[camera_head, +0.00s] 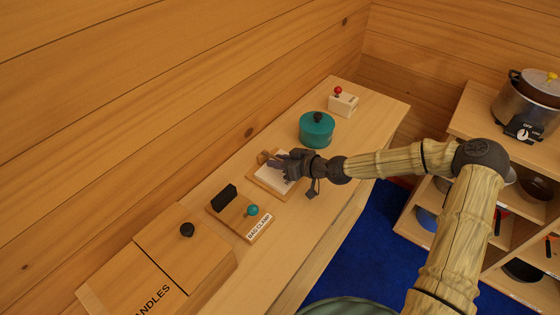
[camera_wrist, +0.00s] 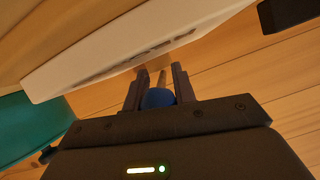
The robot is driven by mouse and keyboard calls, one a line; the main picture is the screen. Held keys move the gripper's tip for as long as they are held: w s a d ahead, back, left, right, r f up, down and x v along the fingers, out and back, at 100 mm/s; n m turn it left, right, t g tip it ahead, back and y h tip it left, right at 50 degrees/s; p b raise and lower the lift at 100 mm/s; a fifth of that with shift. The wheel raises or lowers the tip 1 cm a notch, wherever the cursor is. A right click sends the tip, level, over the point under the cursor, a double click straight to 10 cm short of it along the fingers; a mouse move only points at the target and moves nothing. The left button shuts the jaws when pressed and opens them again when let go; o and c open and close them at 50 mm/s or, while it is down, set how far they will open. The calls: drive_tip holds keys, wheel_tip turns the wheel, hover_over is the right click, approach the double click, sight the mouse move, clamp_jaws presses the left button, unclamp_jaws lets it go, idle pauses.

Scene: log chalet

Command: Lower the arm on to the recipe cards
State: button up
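In the head view the white recipe cards (camera_head: 270,180) lie on a wooden board (camera_head: 252,181) on the bench. A small wooden block (camera_head: 263,156) stands at the board's back edge. My gripper (camera_head: 283,165) is over the cards and hides part of them. In the wrist view my gripper (camera_wrist: 158,85) has its fingers on both sides of a blue ball knob (camera_wrist: 158,98), close against it. A thin rod (camera_wrist: 162,78) runs away from the knob between the fingers. The white cards (camera_wrist: 110,50) show beyond, beside the fingers. Most of the rod is hidden in the head view.
A teal lidded pot (camera_head: 316,132) and a box with a red-knobbed lever (camera_head: 343,102) stand behind. A bag clamp (camera_head: 238,212) with a teal knob and a candle box (camera_head: 160,265) stand nearer. A shelf with a cooker (camera_head: 528,105) is at right.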

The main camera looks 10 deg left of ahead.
drive_tip(key=o, duration=0.4)
drive_tip(key=shift+d, duration=0.1)
drive_tip(key=b+v, duration=0.1)
drive_tip(key=v, duration=1.6)
drive_tip(key=shift+s, duration=0.15)
drive_tip(key=shift+r, duration=0.1)
